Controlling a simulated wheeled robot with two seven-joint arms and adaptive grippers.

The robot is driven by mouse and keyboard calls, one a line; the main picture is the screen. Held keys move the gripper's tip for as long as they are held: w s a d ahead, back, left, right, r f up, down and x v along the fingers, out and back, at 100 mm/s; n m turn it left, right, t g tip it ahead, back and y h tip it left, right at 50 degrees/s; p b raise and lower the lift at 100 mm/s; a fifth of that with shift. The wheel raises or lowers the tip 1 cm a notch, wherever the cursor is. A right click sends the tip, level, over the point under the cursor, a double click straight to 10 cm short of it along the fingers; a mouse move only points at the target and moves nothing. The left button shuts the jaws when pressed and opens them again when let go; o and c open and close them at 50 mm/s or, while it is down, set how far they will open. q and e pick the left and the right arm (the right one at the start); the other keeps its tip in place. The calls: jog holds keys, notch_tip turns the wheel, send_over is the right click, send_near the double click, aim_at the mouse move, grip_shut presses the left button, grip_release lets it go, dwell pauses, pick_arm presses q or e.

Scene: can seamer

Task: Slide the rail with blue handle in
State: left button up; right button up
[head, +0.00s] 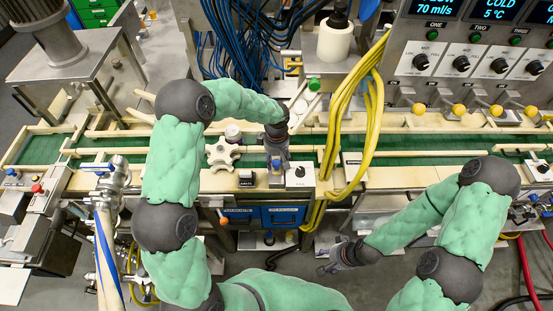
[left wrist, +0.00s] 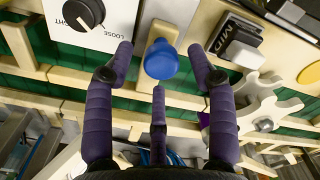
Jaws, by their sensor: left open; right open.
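The blue handle (left wrist: 161,58) is a round knob on a cream-coloured rail (left wrist: 160,30) in the left wrist view. My left gripper (left wrist: 160,62) is open, with purple fingers spread on either side of the knob and one finger below it. Gaps show between the fingers and the knob. My right gripper (head: 328,262) is open and empty, low in front of the machine.
A white star-shaped handwheel (head: 222,155) and a dark button (left wrist: 242,53) stand to one side of the handle, a dial (head: 299,172) to the other. Yellow cables (head: 350,120) hang to the right. The green conveyor belt (head: 420,161) runs behind.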

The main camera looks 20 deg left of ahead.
pick_arm(q)
notch_tip(320, 180, up, 12)
jog(key=shift+f, duration=0.15)
dwell(0.3)
jog(key=shift+w, duration=0.1)
dwell(0.3)
